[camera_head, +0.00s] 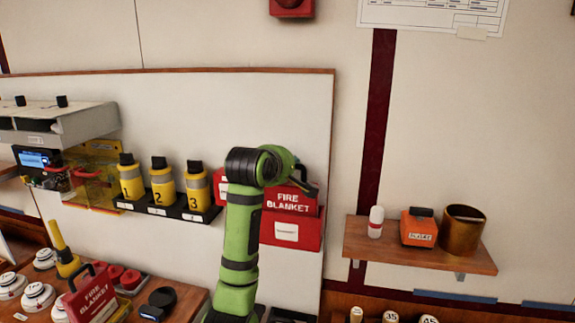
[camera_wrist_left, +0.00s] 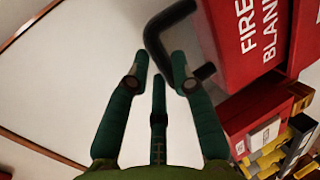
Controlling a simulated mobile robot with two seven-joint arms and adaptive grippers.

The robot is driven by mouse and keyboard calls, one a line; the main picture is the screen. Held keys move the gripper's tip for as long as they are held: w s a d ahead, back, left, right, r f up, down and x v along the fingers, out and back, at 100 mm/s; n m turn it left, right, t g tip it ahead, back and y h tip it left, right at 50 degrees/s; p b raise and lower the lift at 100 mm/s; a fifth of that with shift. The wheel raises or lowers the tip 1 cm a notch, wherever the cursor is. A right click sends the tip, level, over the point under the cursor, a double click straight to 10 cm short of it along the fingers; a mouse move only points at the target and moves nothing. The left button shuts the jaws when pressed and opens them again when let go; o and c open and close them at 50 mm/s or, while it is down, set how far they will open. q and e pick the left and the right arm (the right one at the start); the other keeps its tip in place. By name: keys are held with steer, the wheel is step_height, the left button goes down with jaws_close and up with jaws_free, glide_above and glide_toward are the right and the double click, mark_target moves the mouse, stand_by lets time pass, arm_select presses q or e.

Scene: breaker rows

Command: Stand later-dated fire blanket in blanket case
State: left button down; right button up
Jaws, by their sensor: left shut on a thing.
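A red fire blanket (camera_head: 290,202) with white lettering is at the wall panel, directly above the red blanket case (camera_head: 308,236), which has a white label. My left gripper (camera_head: 304,182) is at the blanket's top and shut on its black handle. In the left wrist view my left gripper's green fingers (camera_wrist_left: 160,68) are beside the handle of the fire blanket (camera_wrist_left: 232,45); the case (camera_wrist_left: 240,128) is below it. How far the blanket is in the case cannot be told. A second fire blanket (camera_head: 90,296) stands on the bench at lower left. Dates are not readable. My right gripper is not in view.
Yellow numbered bottles (camera_head: 162,185) stand in a black rack left of my arm. A wooden shelf (camera_head: 420,252) at right holds a white bottle, an orange box (camera_head: 418,230) and a brass cup (camera_head: 462,228). White round devices and a yellow tool (camera_head: 64,258) crowd the bench.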

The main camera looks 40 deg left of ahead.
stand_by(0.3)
arm_select(q)
steer(key=c, duration=1.1)
jaws_free()
steer(key=shift+f, duration=0.15)
steer(key=shift+o, duration=0.2)
steer(key=b+v, duration=0.1)
steer(key=v, duration=1.1)
